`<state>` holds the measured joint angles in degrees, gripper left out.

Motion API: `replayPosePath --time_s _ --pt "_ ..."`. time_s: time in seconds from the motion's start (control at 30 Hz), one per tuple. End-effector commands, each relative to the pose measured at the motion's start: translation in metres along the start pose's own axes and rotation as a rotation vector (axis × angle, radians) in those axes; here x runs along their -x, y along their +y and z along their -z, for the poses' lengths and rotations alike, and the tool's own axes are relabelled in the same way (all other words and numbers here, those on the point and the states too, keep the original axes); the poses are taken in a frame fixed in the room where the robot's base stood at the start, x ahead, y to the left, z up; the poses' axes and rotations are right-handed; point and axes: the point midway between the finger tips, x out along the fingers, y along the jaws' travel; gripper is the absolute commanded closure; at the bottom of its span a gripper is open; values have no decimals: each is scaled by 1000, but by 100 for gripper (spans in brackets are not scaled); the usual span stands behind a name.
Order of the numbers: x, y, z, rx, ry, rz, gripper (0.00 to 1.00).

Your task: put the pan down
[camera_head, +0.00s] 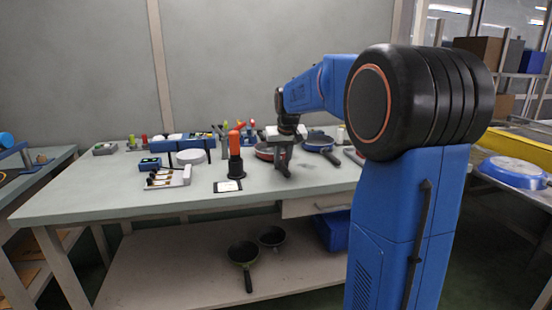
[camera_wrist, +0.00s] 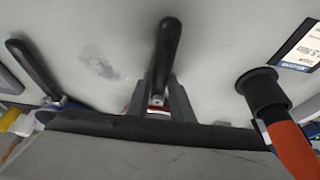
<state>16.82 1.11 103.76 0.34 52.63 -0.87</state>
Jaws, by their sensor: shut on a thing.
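A red-rimmed pan (camera_head: 264,152) with a black handle is at the worktable, under the end of my arm in the head view. My gripper (camera_head: 281,140) is shut on its handle, which points toward the table's front. In the wrist view the black handle (camera_wrist: 168,48) runs up between the fingers of my gripper (camera_wrist: 162,98). Only a bit of red pan shows there; my gripper's body hides the rest. I cannot tell whether the pan touches the tabletop (camera_head: 120,185).
A blue pan (camera_head: 318,144) sits close on the right. A black holder with an orange-topped item (camera_head: 235,165) stands close on the left, behind a label card (camera_head: 228,186). A brush tray (camera_head: 168,178) lies farther left. Pans (camera_head: 243,252) are on the lower shelf.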

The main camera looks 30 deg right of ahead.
Motion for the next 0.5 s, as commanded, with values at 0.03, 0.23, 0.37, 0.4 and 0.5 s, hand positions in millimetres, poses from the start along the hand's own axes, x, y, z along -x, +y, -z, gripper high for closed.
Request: replayPosePath --time_s 0.03,0.23,0.37,0.4,0.5 --pt "0 0 0 0 1 0 100" --pt "6 0 3 0 3 0 100" --pt "21 0 10 0 4 0 100" --pt "28 0 13 0 6 0 100" --pt "45 0 20 0 5 0 100"
